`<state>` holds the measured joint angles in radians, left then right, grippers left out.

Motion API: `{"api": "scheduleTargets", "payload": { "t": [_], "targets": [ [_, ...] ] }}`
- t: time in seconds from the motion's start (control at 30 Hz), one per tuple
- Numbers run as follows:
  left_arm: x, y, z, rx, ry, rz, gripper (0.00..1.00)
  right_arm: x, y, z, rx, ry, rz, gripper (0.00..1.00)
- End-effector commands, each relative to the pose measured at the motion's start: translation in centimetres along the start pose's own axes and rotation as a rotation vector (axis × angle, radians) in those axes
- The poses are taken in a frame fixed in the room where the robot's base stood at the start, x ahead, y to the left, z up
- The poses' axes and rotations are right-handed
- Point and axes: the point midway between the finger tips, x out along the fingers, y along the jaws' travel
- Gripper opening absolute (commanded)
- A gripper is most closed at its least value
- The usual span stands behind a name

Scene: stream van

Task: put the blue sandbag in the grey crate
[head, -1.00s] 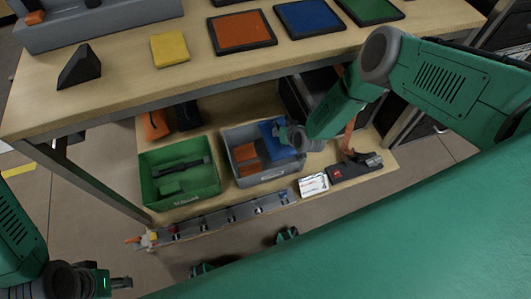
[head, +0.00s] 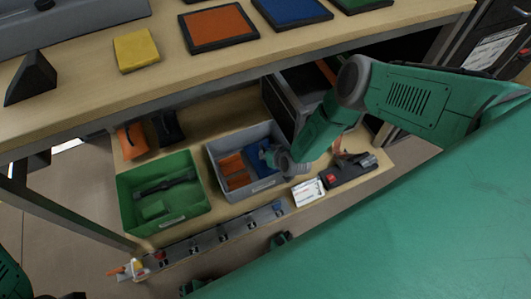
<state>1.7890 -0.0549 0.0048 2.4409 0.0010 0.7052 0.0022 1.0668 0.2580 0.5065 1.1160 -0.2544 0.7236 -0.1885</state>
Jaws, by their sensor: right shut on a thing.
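The blue sandbag (head: 257,158) is at the right part of the grey crate (head: 238,139), within its walls as seen from above. My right gripper (head: 273,158) is shut on the sandbag from the right; its fingers are mostly hidden behind the wrist. I cannot tell whether the bag touches the crate floor. Orange sandbags (head: 232,165) lie in the left part of the same crate. Only a dark sliver of my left gripper (head: 70,296) shows at the bottom left edge, and its fingers cannot be made out.
A green crate (head: 192,213) stands left of the grey one on the lower shelf. A card (head: 307,191) and a dark tool (head: 345,172) lie to the right. The worktop (head: 90,92) with coloured pads overhangs behind, and a grey rail (head: 222,232) runs in front.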

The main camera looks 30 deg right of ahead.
Motion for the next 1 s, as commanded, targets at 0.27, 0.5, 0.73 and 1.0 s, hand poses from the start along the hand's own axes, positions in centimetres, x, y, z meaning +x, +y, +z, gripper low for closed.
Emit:
{"api": "scheduleTargets", "payload": {
  "t": [0.27,0.5,0.73,1.0],
  "targets": [
    [0.1,0.0,0.0,0.000,0.000,0.000,0.40,0.1,0.0,0.1,0.001,-0.001,-0.001,0.32],
    [0.0,0.0,0.0,0.000,0.001,0.000,0.40,0.1,0.0,0.0,0.001,-0.001,-0.001,0.32],
    [-1.5,0.0,-0.1,0.000,0.000,0.000,0.40,-1.4,-0.1,-0.2,0.001,-0.002,-0.001,0.32],
    [-5.6,-0.1,-0.3,0.000,0.001,0.000,0.40,-5.9,-0.1,-0.5,0.001,-0.003,-0.002,0.32]
  ]
}}
